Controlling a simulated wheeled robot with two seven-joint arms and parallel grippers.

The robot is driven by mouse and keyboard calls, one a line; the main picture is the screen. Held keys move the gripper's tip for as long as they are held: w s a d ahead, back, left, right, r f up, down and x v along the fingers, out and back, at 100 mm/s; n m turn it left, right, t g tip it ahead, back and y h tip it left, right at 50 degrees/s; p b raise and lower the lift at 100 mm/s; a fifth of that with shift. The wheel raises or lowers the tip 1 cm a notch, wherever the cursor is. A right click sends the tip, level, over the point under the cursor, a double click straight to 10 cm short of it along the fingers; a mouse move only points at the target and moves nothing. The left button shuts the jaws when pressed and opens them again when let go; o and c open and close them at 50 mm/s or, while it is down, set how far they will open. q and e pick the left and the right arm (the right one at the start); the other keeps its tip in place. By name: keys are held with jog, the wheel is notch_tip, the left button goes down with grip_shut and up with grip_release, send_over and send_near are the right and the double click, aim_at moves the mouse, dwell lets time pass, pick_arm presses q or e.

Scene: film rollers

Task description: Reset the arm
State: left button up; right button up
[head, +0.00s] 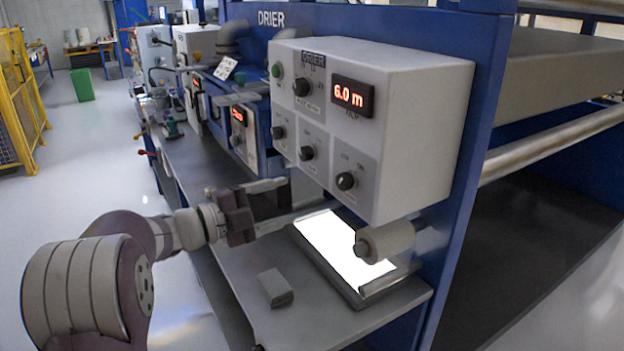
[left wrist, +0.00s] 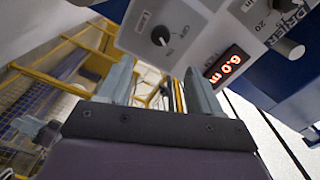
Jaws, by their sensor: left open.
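My left arm comes in from the left in the head view. Its gripper (head: 300,198) is in front of the grey DRIER control box (head: 418,120), below its knobs and above the shelf. The two fingers are spread apart with nothing between them. In the left wrist view the open left gripper (left wrist: 157,75) points up toward the box face, with a black knob (left wrist: 160,36) and the red 6.0 m display (left wrist: 226,64) beyond the fingers. I cannot tell whether the fingers touch the box. My right gripper is in neither view.
A bright light panel (head: 340,247) in a dark frame lies on the shelf (head: 330,325) below the box. A small grey block (head: 275,287) lies on the shelf. Open floor (head: 90,130) and a yellow fence (head: 20,100) are left.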

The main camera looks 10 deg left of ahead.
pick_arm(q)
jog(key=a+f+n+y+p, duration=0.1)
jog(key=a+f+n+y, duration=1.05)
jog(key=n+y, duration=0.35)
jog(key=s+d+f+n+g+p, duration=0.1)
jog(key=s+d+f+n+g, duration=0.25)
jog(key=s, duration=0.35)
jog(key=s+d+f+n+g+p, duration=0.1)
jog(key=s+d+f+n+g, duration=0.1)
jog(key=s+f+n+g, duration=0.3)
jog(key=s+d+r+g+h+p, duration=0.1)
jog(key=s+d+g+h+p, duration=0.1)
jog(key=s+d, duration=0.7)
jog(key=shift+s+d+m+g, duration=0.3)
jog(key=shift+s+m+g, duration=0.15)
jog(key=shift+s, duration=0.4)
